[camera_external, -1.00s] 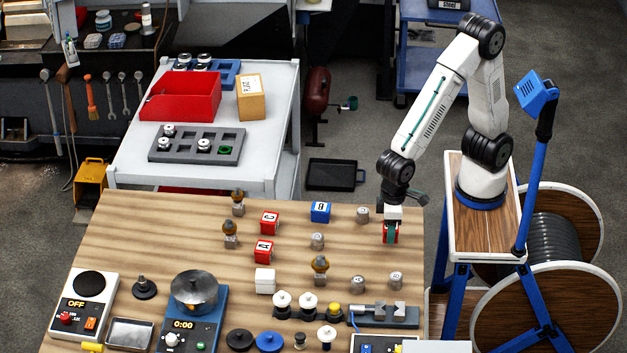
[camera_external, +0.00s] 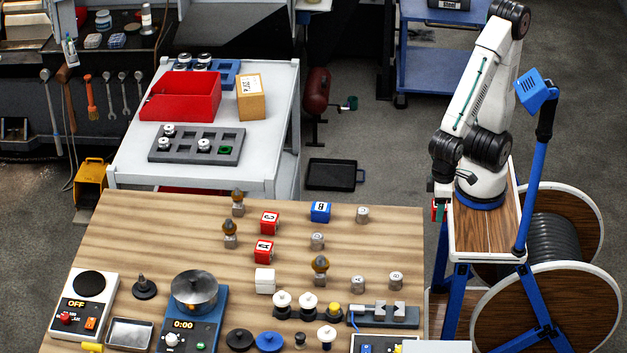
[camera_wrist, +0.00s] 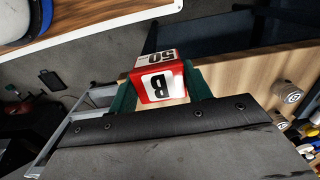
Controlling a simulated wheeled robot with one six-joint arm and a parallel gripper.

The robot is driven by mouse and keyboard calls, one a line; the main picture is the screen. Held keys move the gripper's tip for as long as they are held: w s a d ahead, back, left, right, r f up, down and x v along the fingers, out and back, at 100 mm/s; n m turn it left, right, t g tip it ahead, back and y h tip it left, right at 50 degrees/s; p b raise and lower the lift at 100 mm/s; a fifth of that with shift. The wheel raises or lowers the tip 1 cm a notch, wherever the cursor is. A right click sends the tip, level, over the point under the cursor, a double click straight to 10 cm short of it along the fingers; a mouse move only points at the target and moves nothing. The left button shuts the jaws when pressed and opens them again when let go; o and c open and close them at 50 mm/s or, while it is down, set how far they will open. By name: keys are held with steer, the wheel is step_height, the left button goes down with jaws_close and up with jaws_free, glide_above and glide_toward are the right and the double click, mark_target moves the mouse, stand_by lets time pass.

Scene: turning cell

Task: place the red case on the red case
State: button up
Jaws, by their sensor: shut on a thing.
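My gripper (camera_wrist: 160,92) is shut on a red case (camera_wrist: 168,65) with white labels reading "B" and "50", held between its green fingers. In the external view a small part of this held case (camera_external: 434,211) shows beside my gripper (camera_external: 439,205), off the table's right edge near my base. On the wooden table, one red case (camera_external: 269,222) with a white lettered label stands left of the middle. Another red case (camera_external: 264,251) with a white lettered label stands just in front of it. Both are well to the left of my gripper, apart from each other.
A blue case (camera_external: 320,212) and a white case (camera_external: 265,281) stand near the red ones. Several grey weights (camera_external: 362,214) and brown-topped pieces (camera_external: 320,268) are scattered around. A blue scale (camera_external: 190,330) and a vise (camera_external: 390,315) occupy the front. The table's right back area is clear.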

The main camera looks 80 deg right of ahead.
steer(key=shift+m, duration=0.8)
steer(key=w+a, duration=0.1)
steer(key=w, duration=0.2)
steer(key=w+a, duration=0.1)
steer(key=w, duration=0.2)
steer(key=w+a, duration=0.1)
steer(key=w, duration=0.3)
steer(key=shift+f, duration=0.3)
steer(key=w+a, duration=0.1)
steer(key=w, duration=0.4)
steer(key=w+a+r, duration=0.1)
steer(key=w, duration=0.5)
steer(key=w+a, duration=0.2)
steer(key=w, duration=0.3)
steer(key=shift+w+r, duration=0.3)
steer(key=shift+n, duration=0.6)
steer(key=w+a+r, duration=0.1)
steer(key=w, duration=0.1)
steer(key=w+r, duration=0.1)
steer(key=w, duration=0.1)
steer(key=w+a+r, duration=0.1)
steer(key=w+r, duration=0.1)
steer(key=shift+w+a, duration=0.35)
steer(key=shift+w, duration=0.25)
glide_above(264, 246)
steer(key=shift+w+f, duration=0.1)
steer(key=shift+f, duration=2.45)
steer(key=shift+f, duration=0.15)
